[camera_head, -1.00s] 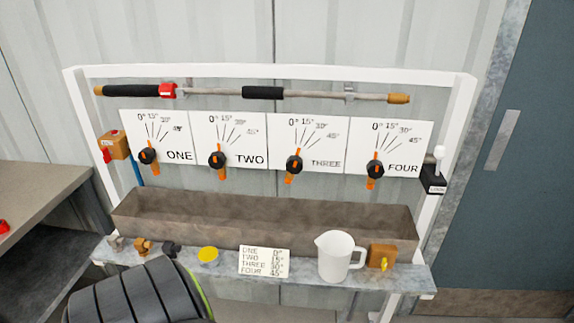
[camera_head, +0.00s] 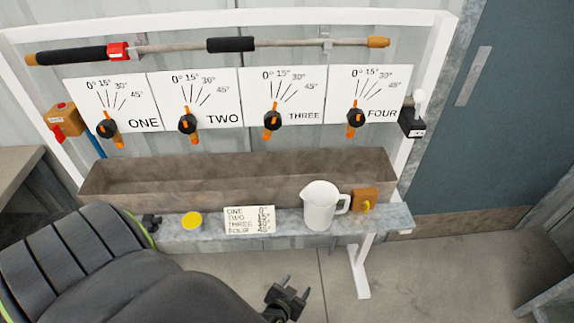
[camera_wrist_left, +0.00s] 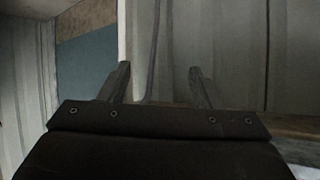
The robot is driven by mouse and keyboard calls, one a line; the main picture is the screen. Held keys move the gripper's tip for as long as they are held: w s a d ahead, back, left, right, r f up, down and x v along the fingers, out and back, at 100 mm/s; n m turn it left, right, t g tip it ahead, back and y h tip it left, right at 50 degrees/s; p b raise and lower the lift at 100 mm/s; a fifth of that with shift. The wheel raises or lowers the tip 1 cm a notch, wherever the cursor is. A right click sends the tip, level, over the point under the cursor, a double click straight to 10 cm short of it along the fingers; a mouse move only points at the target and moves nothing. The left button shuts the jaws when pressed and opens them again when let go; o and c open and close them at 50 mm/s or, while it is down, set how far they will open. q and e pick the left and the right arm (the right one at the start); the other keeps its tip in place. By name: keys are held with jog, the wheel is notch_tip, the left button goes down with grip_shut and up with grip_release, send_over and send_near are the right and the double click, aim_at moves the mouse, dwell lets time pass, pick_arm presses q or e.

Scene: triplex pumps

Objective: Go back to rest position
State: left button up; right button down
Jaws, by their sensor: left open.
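My left gripper (camera_head: 295,287) is in the head view at the bottom centre, open and empty, at the end of my dark arm. It is apart from the grey shelf (camera_head: 284,226) and below it in the picture. In the left wrist view its two fingers (camera_wrist_left: 158,75) stand apart with nothing between them. My right gripper is not in view. The panel carries four dials with orange-and-black knobs: ONE (camera_head: 106,125), TWO (camera_head: 188,123), THREE (camera_head: 272,120) and FOUR (camera_head: 355,118).
On the shelf are a yellow-topped pot (camera_head: 191,221), a label card (camera_head: 249,220), a white jug (camera_head: 321,204) and an orange-brown block (camera_head: 365,199). A brown trough (camera_head: 240,178) lies behind. A white frame leg (camera_head: 358,265) stands right of my gripper. Floor right of it is clear.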

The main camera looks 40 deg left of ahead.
pick_arm(q)
jog(key=shift+s+a+f, duration=0.2)
jog(key=shift+s, duration=0.1)
dwell(0.4)
jog(key=s+a+f+g, duration=0.1)
jog(key=s+f+g, duration=0.2)
jog(key=s, duration=0.7)
jog(key=s+a+f+g, duration=0.2)
jog(key=s+f+g, duration=0.2)
jog(key=s, duration=0.6)
jog(key=s+a+f+g+h, duration=0.1)
jog(key=s+a+f+g, duration=0.1)
jog(key=s+f, duration=0.4)
jog(key=s+g, duration=0.1)
jog(key=s, duration=0.3)
jog(key=shift+s+f, duration=0.3)
jog(key=shift+a, duration=0.1)
